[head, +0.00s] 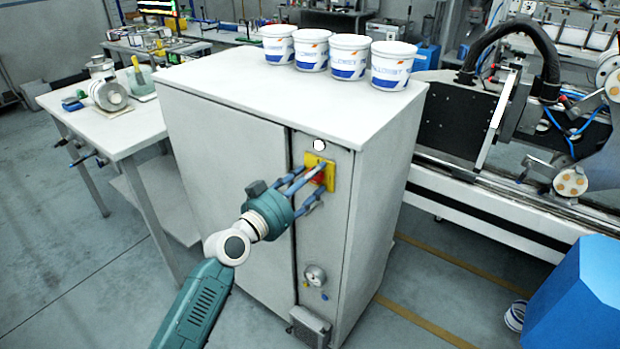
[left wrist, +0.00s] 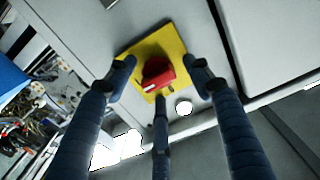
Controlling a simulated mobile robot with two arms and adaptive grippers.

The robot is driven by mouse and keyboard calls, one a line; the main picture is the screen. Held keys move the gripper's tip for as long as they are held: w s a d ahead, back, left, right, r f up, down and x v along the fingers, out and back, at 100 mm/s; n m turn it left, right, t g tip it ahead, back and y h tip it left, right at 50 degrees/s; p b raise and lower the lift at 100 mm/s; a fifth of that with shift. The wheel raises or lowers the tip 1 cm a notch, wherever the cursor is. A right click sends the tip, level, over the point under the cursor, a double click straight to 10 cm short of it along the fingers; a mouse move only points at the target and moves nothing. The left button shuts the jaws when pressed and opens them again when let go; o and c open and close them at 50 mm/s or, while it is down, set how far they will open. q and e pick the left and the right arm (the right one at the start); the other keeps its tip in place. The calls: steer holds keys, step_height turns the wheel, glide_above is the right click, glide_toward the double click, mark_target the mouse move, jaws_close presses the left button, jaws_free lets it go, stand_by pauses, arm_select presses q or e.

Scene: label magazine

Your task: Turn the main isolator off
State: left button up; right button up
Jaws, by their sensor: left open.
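The main isolator is a red rotary knob (left wrist: 157,73) on a yellow square plate (head: 329,176), on the front of a grey-white cabinet (head: 225,155). My left gripper (head: 316,179) is open in front of it, its fingers spread around the knob. In the left wrist view the yellow plate (left wrist: 168,43) looks tilted, and the fingers (left wrist: 160,85) stand on either side of the knob and below it. I cannot tell whether any finger touches the knob. In the head view the fingers partly hide the knob. My right gripper is in neither view.
Several white-and-blue tubs (head: 347,56) stand on the cabinet top. A round white lamp (head: 320,145) is above the plate, and a gauge (head: 315,275) is lower on the panel. A side table (head: 112,122) is at left, a machine (head: 480,125) at right, a blue bin (head: 580,300) at lower right.

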arm_select(q)
steer(key=c, duration=1.2)
steer(key=shift+o, duration=0.2)
